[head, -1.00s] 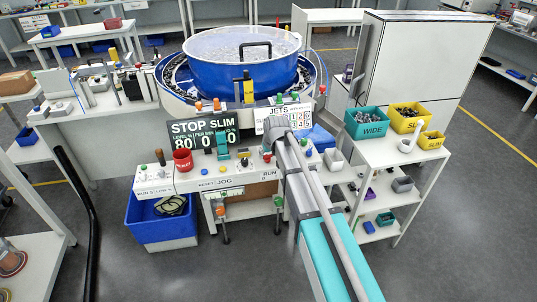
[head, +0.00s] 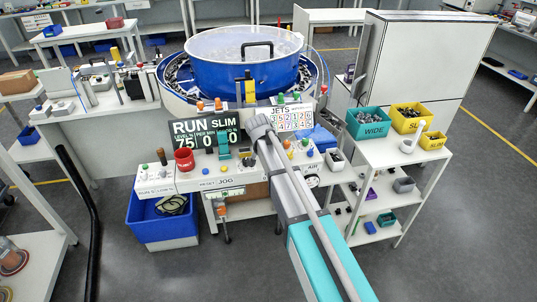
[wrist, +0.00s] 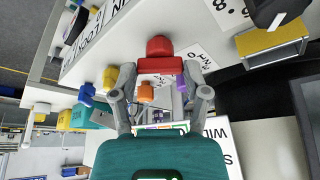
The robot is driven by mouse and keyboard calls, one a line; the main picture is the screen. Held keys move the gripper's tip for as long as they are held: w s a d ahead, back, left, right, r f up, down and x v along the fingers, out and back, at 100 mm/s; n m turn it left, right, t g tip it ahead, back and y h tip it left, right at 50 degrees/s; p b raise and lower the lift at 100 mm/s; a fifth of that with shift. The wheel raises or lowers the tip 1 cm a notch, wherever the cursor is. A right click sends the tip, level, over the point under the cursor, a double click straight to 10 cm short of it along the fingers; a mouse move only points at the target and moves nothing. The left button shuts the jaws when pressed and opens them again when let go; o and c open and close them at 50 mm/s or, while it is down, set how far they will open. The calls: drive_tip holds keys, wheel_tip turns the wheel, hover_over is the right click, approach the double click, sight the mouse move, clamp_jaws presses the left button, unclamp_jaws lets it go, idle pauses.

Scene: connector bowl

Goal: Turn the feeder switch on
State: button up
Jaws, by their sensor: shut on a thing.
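My gripper (wrist: 158,74) has its two fingers on either side of a red switch piece (wrist: 158,48) on the white control panel, and is shut on it. In the head view my gripper (head: 262,128) reaches the right part of the panel, and my arm hides the switch there. The dark display (head: 206,133) behind the panel reads RUN and SLIM, with a level of 75. The blue feeder bowl (head: 235,75) stands behind it.
A red mug (head: 185,160) stands on the panel's left. Coloured knobs and a teal lever (head: 223,147) stand close by. Teal (head: 368,122) and yellow (head: 410,117) bins sit on the table at right. A blue crate (head: 160,222) is below the panel.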

drive_tip(key=shift+m, duration=0.7)
drive_tip(key=o, duration=1.2)
drive_tip(key=shift+c, duration=0.2)
